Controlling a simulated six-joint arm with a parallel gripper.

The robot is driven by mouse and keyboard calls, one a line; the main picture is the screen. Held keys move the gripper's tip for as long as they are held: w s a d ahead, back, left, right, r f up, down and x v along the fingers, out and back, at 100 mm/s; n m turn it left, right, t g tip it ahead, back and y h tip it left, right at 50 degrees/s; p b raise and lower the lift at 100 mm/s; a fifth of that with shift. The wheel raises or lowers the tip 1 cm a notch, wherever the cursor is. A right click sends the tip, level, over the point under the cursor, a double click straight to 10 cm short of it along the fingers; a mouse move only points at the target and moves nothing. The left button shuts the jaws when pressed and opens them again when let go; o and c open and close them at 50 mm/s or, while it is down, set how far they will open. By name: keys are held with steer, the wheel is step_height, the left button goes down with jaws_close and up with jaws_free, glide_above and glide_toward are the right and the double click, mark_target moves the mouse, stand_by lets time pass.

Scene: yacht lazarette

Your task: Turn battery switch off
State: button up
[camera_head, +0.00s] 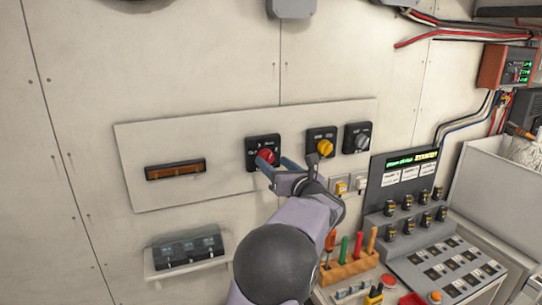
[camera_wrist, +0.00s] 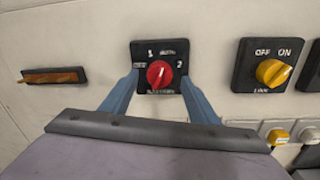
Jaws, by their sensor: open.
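The battery switch is a black square plate (camera_head: 263,144) with a red knob (camera_head: 265,156), mounted on the white wall panel. In the wrist view the red knob (camera_wrist: 159,75) sits at the centre of the plate, with "1" and "2" markings and partly readable lettering around it. Which mark the knob points to is hard to tell. My gripper (camera_head: 276,163) is open, its two blue fingers spread in front of the switch. In the wrist view my gripper (camera_wrist: 160,80) has one finger on each side of the knob, apparently with gaps. The fingers partly cover the plate's lower edges.
A yellow knob switch (camera_head: 325,147) marked OFF and ON and a black knob switch (camera_head: 356,138) stand to the right. An amber-fronted black strip (camera_head: 176,169) is at left. Below right are a tool rack (camera_head: 347,268) and a control console (camera_head: 450,265). The wall at left is mostly clear.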

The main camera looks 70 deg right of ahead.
mark_target(267, 158)
steer(key=shift+p+x, duration=0.55)
steer(key=shift+x, duration=0.75)
steer(key=c, duration=1.1)
steer(key=shift+o, duration=0.2)
